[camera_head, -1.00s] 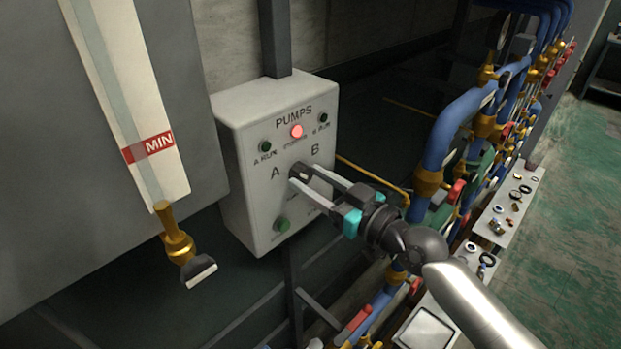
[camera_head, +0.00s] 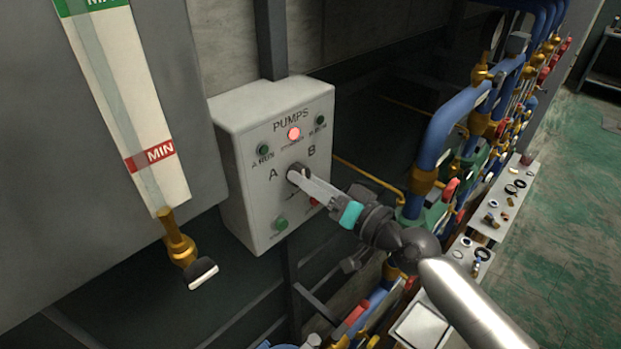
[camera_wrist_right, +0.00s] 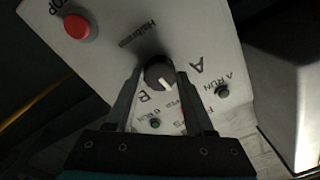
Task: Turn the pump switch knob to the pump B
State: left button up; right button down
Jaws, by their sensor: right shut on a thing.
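The white pump box (camera_head: 245,130) is labelled PUMPS, with A and B marks on its face. Its black switch knob (camera_head: 297,173) sits below and between these marks, mostly covered by my gripper in the head view. My right gripper (camera_head: 303,178) is shut on the knob, its fingers reaching in from the lower right. In the right wrist view the knob (camera_wrist_right: 157,72) is between the two fingertips, and its white pointer mark is directed between the A and B labels. My left gripper is not in view.
A red lamp (camera_head: 294,133) glows above the knob. A green button (camera_head: 281,223) is below it; a red STOP button (camera_wrist_right: 76,27) shows in the wrist view. A gauge (camera_head: 140,120) with a brass valve (camera_head: 178,248) stands left. Blue pipes (camera_head: 440,130) run close on the right.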

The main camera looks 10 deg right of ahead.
jog(key=shift+m, duration=0.8)
jog(key=m+p, duration=0.1)
jog(key=m, duration=0.3)
jog(key=shift+m, duration=0.3)
